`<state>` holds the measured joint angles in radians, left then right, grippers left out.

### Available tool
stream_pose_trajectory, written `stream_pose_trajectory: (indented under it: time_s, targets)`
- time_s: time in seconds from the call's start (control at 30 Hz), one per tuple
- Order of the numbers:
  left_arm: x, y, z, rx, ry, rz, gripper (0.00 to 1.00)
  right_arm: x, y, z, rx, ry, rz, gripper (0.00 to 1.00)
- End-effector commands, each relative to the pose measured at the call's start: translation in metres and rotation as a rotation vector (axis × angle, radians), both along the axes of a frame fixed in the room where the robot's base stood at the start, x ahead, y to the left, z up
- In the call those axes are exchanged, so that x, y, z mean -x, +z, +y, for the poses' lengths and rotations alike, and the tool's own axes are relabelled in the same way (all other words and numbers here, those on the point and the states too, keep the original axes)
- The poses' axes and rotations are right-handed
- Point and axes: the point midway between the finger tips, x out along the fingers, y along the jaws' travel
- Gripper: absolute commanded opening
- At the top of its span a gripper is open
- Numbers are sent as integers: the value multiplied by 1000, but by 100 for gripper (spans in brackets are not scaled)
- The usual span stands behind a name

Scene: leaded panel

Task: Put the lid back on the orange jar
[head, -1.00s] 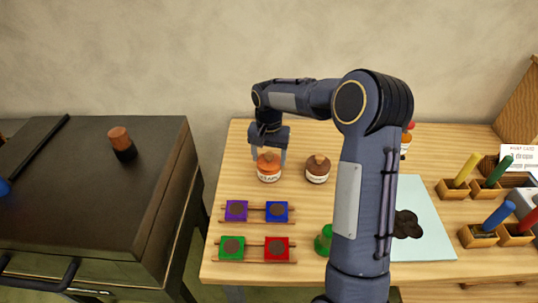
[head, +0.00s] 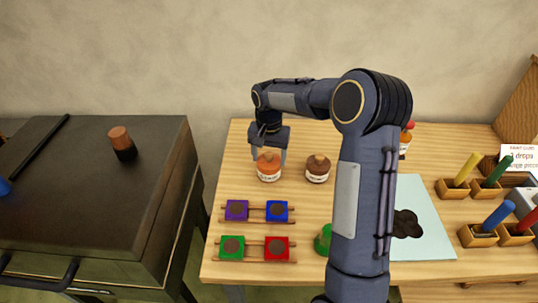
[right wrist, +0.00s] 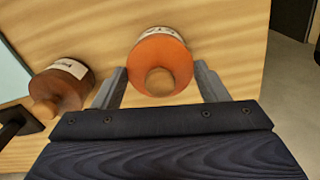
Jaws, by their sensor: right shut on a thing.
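The orange jar (head: 268,175) stands upright on the wooden table, with a pale label on its side. Its orange lid (right wrist: 162,58) has a round wooden knob and appears to sit on the jar's mouth. Any small gap between lid and jar cannot be made out. My left gripper is not in view.
A brown jar (head: 318,170) with a knobbed lid stands close to the right of the orange jar. Racks with coloured squares (head: 237,211) lie in front. A pale blue sheet (head: 425,215) and wooden holders (head: 455,190) are at right. A dark cabinet (head: 80,200) stands left.

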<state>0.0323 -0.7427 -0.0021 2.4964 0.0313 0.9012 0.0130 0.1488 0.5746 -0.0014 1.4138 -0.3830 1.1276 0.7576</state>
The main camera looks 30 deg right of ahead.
Motion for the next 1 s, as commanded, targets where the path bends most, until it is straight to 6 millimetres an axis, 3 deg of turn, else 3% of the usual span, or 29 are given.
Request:
stream_pose_trajectory:
  time_s: [0.9,0.93,1.0]
  targets:
    - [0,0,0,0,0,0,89,0,-3,0,-1,0,1,45]
    - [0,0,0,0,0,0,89,0,-3,0,-1,0,1,68]
    - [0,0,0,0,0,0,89,0,-2,0,0,0,0,77]
